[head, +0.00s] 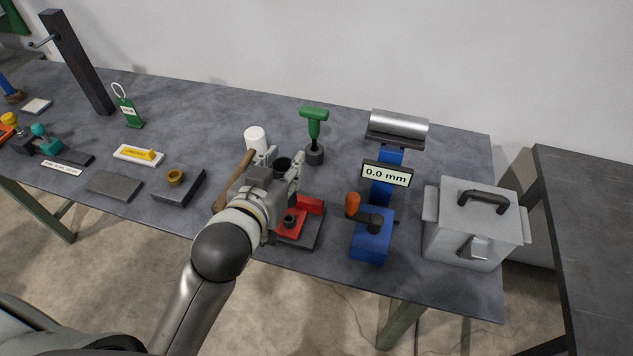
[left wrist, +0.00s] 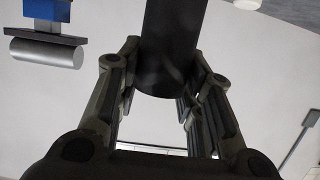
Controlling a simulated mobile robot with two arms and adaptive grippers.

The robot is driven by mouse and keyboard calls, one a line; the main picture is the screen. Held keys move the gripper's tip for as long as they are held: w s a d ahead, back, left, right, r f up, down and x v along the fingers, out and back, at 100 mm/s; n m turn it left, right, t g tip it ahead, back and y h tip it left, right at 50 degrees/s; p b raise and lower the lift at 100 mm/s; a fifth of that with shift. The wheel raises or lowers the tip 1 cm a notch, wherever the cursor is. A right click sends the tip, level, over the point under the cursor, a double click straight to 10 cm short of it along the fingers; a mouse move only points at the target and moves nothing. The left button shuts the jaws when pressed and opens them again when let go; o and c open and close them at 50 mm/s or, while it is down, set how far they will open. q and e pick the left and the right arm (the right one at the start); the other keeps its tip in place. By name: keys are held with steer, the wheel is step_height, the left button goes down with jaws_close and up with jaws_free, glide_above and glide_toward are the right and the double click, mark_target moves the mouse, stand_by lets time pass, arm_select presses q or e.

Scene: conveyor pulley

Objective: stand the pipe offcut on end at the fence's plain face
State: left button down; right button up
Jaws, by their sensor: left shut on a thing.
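My left gripper (head: 285,160) is over the front middle of the bench, shut on a dark pipe offcut (head: 283,166). In the left wrist view the offcut (left wrist: 168,45) stands as a dark cylinder between the two fingers. Its full length is hidden in the head view. A red fence-like piece (head: 312,205) on a dark base plate (head: 316,236) lies just below and right of the gripper, partly hidden by my arm. Whether the offcut touches anything there cannot be told. My right gripper is in neither view.
A wooden handle (head: 233,181) and a white cylinder (head: 255,139) are close to the gripper's left. A green-handled tool (head: 314,124) stands behind. A blue device (head: 371,238) with a 0.0 mm display (head: 386,174) and a grey box (head: 474,228) are to the right.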

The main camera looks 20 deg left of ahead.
arm_select(q)
steer(key=w+f+p, duration=0.2)
steer(key=w+f, duration=1)
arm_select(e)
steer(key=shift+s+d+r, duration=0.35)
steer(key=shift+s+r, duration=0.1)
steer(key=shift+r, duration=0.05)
arm_select(q)
steer(key=shift+w, duration=0.1)
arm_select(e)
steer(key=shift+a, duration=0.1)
arm_select(q)
steer(key=shift+f, duration=0.2)
steer(key=c, duration=1)
jaws_free()
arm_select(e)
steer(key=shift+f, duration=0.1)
